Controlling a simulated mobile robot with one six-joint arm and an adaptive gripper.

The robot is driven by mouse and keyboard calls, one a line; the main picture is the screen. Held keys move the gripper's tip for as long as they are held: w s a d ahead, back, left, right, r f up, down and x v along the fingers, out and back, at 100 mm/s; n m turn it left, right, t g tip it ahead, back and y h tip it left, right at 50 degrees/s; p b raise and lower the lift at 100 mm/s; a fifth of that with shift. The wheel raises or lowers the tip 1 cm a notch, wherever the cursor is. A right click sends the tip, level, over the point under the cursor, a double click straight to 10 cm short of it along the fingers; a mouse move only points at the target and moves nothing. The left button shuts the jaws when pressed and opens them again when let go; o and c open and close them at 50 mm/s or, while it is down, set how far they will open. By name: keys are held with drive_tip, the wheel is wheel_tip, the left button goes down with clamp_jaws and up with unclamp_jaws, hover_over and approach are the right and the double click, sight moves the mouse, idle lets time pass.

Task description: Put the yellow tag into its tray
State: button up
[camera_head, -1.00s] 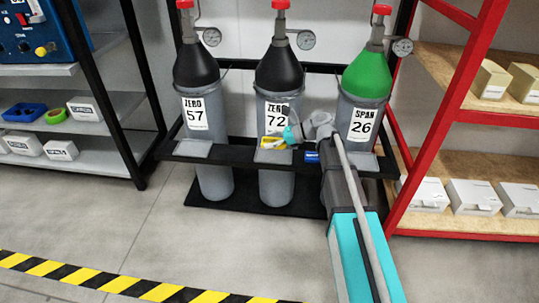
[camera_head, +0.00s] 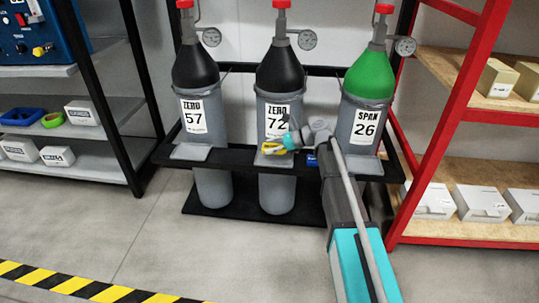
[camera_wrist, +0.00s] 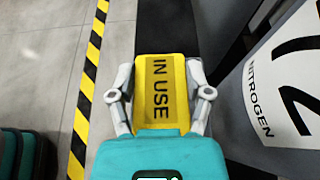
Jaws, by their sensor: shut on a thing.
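The yellow tag (camera_wrist: 159,88), printed "IN USE", is gripped at its two long sides by the fingers of my gripper (camera_wrist: 160,80). In the head view my gripper (camera_head: 287,142) and the tag (camera_head: 271,148) are in front of the middle cylinder, marked ZERO 72, just over the grey tray (camera_head: 264,160) on the rack's front bar. The tag and gripper hide part of this tray. I cannot tell whether the tag touches it.
Similar grey trays stand before the ZERO 57 cylinder (camera_head: 204,115) and the green-topped SPAN 26 cylinder (camera_head: 366,125). A small blue object (camera_head: 311,160) is on the bar right of my gripper. Shelves stand on both sides. The floor in front is clear.

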drive_tip(key=shift+w+f+b, duration=0.45)
drive_tip(key=shift+f+b, duration=1.6)
drive_tip(key=shift+f, duration=0.15)
